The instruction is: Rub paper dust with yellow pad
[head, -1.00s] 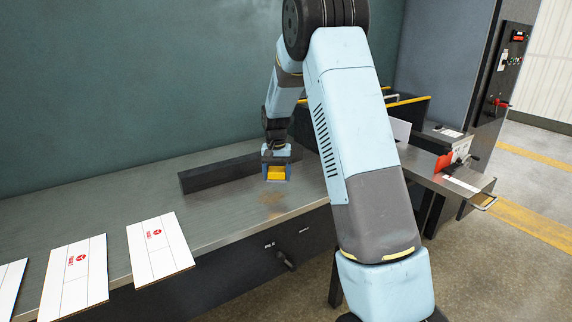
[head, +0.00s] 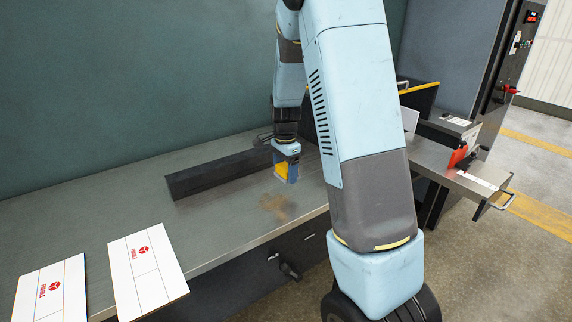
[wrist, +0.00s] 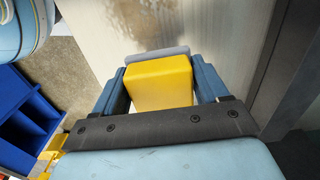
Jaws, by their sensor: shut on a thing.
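My gripper (head: 286,172) is shut on the yellow pad (head: 281,170), over the metal worktable near the end of the dark bar. In the wrist view the yellow pad (wrist: 160,82) sits between both fingers of my gripper (wrist: 158,92), with a grey strip along its far edge. The paper dust (head: 275,205) is a brown patch on the metal table, in front of and slightly left of the pad in the head view. In the wrist view the dust (wrist: 152,18) shows at the top, beyond the pad. The pad appears apart from the dust.
The long dark bar (head: 220,174) lies on the worktable (head: 120,192) behind the dust. Printed white boards (head: 148,270) lie at the table's left front. A black handle (head: 288,270) juts from the front panel. A blue bin (wrist: 28,120) shows left in the wrist view.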

